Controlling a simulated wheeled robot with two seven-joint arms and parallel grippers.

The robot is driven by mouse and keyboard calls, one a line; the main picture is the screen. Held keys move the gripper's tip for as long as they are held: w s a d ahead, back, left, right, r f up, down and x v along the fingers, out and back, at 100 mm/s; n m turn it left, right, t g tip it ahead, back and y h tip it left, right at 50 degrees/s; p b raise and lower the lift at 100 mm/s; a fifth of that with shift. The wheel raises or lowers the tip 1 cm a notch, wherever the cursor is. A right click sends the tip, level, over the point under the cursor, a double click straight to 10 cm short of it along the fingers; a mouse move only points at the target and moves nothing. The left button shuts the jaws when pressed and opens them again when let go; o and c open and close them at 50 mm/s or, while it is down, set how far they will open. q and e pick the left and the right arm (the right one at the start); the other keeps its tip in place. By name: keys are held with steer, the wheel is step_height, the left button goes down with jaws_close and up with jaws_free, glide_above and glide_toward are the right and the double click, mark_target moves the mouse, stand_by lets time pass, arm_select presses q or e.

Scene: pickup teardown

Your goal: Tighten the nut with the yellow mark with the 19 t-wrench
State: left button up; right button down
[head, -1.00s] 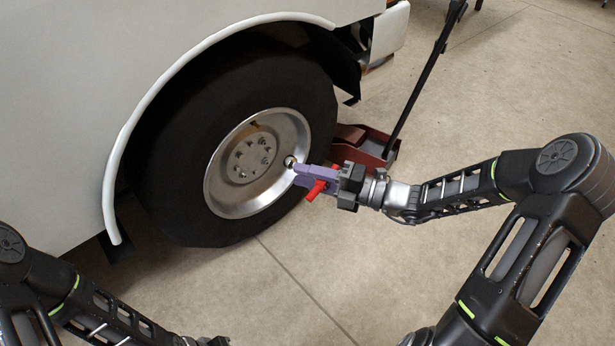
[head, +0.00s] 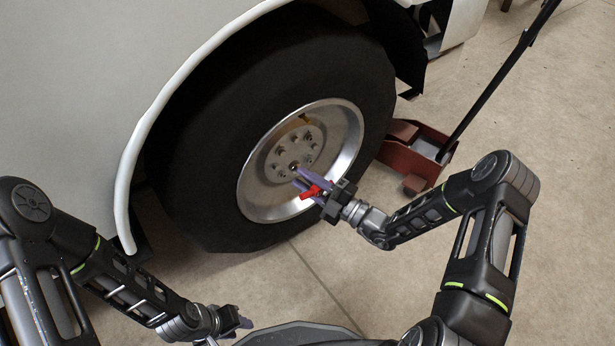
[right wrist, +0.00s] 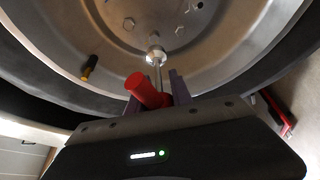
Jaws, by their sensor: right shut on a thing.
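My right gripper (head: 313,186) is shut on the t-wrench, in front of the wheel. Its red handle (right wrist: 147,92) lies between the purple fingers in the right wrist view, and it also shows in the head view (head: 318,189). The thin shaft ends in a bright socket (right wrist: 155,55) pointing at the hub. I cannot tell whether the socket touches a nut. Several nuts ring the hub (head: 296,152); two show in the right wrist view, one a hex nut (right wrist: 128,25). I cannot make out a yellow mark on any nut. My left gripper (head: 240,323) is low, away from the wheel; its jaw opening is unclear.
The wheel's dark tyre (head: 215,150) sits under the white fender (head: 150,115). A black stem with a yellow part (right wrist: 90,67) stands on the rim. A red floor jack (head: 415,150) with a long black handle (head: 500,80) stands right of the wheel. The floor in front is clear.

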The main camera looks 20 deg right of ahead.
mark_target(292, 164)
steer(key=shift+w, duration=0.1)
steer(key=shift+w+a+b, duration=0.35)
steer(key=shift+w, duration=0.5)
steer(key=shift+w+a+b, duration=0.35)
steer(key=shift+w, duration=0.45)
steer(key=shift+w+a, duration=0.1)
steer(key=shift+w, duration=0.1)
steer(key=shift+w+a+b, duration=0.3)
steer(key=shift+w+b, duration=0.05)
steer(key=shift+w, duration=0.4)
steer(key=shift+w+r, duration=0.1)
